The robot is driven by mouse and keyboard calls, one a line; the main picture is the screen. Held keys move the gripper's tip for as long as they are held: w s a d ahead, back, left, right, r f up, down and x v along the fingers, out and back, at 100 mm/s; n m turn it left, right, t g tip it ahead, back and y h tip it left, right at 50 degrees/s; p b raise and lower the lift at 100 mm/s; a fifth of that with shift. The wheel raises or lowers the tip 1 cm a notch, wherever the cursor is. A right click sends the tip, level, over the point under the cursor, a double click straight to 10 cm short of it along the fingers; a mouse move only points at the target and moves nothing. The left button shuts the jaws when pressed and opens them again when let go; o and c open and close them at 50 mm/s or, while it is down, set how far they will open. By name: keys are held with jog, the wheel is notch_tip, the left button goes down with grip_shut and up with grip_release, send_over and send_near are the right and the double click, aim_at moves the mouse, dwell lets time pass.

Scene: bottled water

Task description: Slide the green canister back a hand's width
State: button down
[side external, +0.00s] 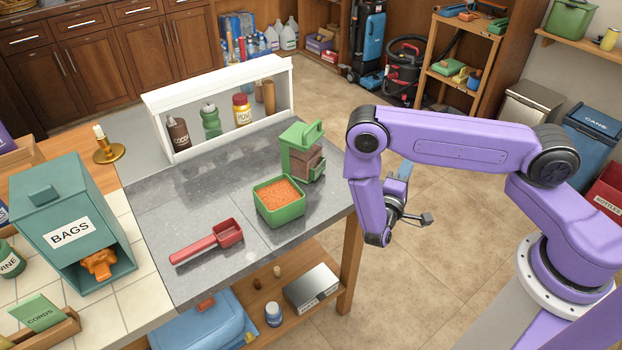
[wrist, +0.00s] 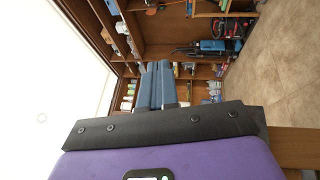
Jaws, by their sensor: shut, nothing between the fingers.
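A green canister (side external: 297,139) with a handle-like top and brown window panels stands upright near the right back edge of the grey stone counter (side external: 185,215). My gripper (side external: 405,168) is off the counter's right side, apart from the canister, partly hidden behind my own arm. In the wrist view its two blue fingers (wrist: 156,84) lie together, shut and empty. The canister cannot be made out in the wrist view.
A green tub (side external: 283,212) of orange grains stands in front of the canister. A red scoop (side external: 207,244) lies to the left. A white shelf (side external: 160,96) with bottles stands along the back. The counter's middle left is clear.

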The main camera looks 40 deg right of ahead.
jog(key=w+a+f+n+t+y, duration=0.2)
jog(key=w+a+n+t+y, duration=0.25)
jog(key=a+t+y, duration=0.35)
jog(key=n+t+y, duration=0.1)
jog(key=n+y, duration=0.5)
jog(key=y, duration=0.2)
send_near(311, 166)
jog(key=w, duration=0.2)
jog(key=w+a, duration=0.1)
jog(key=w, duration=0.3)
jog(key=shift+a+f, duration=0.25)
jog(key=shift+a, duration=0.05)
jog(key=shift+w+d, duration=1.1)
jog(key=shift+d, duration=0.35)
